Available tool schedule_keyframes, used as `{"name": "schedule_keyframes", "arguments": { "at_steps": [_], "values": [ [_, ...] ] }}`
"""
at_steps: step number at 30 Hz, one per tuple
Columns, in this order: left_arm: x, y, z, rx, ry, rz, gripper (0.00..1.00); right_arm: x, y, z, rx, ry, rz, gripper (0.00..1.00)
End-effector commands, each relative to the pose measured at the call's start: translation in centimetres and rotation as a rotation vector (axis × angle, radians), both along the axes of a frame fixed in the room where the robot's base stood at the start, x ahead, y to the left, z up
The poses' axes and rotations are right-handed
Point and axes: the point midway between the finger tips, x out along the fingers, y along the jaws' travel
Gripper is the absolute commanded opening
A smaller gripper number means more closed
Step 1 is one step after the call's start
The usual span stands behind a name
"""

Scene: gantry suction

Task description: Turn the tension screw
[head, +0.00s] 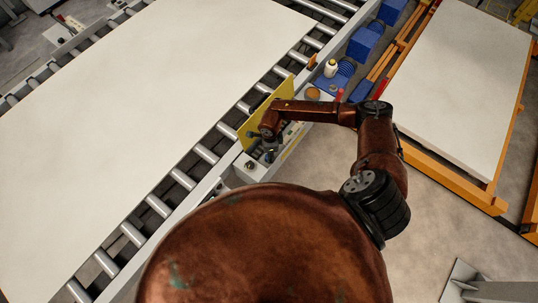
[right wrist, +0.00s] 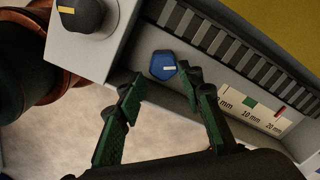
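A blue angular knob (right wrist: 163,65), which looks like the tension screw, sits on a grey housing in the right wrist view. It has a small pale mark. My right gripper (right wrist: 168,90) is open, its two green-padded fingers apart on either side below the knob and not visibly touching it. In the head view, my right gripper (head: 270,153) is at the small panel beside the roller conveyor; the arm partly hides the panel, and I cannot make out the knob there. My left gripper is not in view.
A black knob (right wrist: 80,14) with a yellow mark is at upper left in the wrist view. A scale with millimetre marks (right wrist: 252,112) lies right of the fingers, beside a ribbed strip (right wrist: 235,50). A yellow plate (head: 247,131) stands behind the panel. A large white board (head: 130,110) lies on the rollers.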

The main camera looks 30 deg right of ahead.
Motion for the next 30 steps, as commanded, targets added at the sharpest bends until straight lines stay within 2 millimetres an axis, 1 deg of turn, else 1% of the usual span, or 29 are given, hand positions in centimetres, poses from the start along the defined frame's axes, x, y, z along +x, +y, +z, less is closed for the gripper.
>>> {"name": "schedule_keyframes", "arguments": {
  "at_steps": [1,3,5,8,12,14,16,20,28,30],
  "values": [
    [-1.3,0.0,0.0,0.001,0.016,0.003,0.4,0.0,0.0,-0.8,-0.002,0.004,-0.002,0.35],
    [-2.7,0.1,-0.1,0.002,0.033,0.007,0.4,0.1,0.1,-1.5,-0.001,0.005,0.001,0.35],
    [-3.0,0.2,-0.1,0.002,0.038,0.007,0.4,0.2,0.0,-1.9,-0.001,0.004,0.001,0.35],
    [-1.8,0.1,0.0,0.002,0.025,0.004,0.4,0.2,0.1,-2.2,-0.001,0.004,0.002,0.35],
    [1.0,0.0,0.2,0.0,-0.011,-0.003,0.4,0.2,0.1,-2.2,-0.001,0.004,0.003,0.35],
    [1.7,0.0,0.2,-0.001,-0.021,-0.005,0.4,0.2,0.1,-2.2,-0.001,0.004,0.004,0.35],
    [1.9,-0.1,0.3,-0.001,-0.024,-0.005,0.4,0.3,0.2,-2.2,-0.001,0.004,0.004,0.32],
    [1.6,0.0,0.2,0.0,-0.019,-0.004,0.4,0.3,0.2,-2.1,-0.001,0.003,0.004,0.23],
    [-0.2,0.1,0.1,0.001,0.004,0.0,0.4,0.3,0.2,-2.1,-0.001,0.003,0.004,0.05],
    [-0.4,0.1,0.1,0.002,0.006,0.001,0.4,0.3,0.2,-2.1,-0.001,0.003,0.003,0.04]
  ]
}}
